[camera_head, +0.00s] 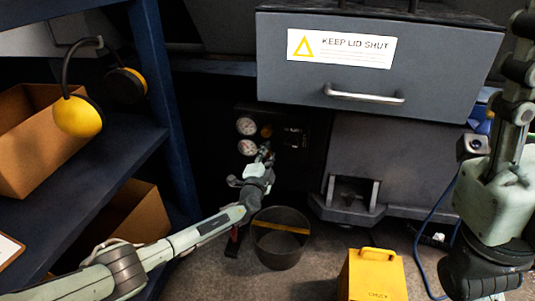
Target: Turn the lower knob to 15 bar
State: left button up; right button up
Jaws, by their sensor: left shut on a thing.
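Two round white pressure gauges, an upper one (246,126) and a lower one (248,147), sit on a dark panel (312,150) under the grey lidded housing. An orange-brown upper knob (267,131) shows right of the upper gauge. My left gripper (265,151) reaches in from the lower left and is shut at the place right of the lower gauge, on what seems to be the lower knob. The fingers hide that knob. The gauge needles are too small to read. My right gripper (521,65) is raised at the right edge, partly cut off, away from the panel.
A dark bucket (281,260) with a yellow band stands on the floor below my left gripper. A yellow case (372,279) is to its right. A blue shelf (95,190) with cardboard boxes and yellow earmuffs (78,117) borders the left.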

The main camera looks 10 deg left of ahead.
pick_arm(q)
grip_shut()
jog(key=shift+m, duration=0.3)
jog(key=m, duration=0.4)
jog(key=shift+f, duration=0.15)
jog(key=shift+m, duration=2.1)
jog(key=o, duration=0.9)
grip_release()
jog(key=shift+s, duration=0.1)
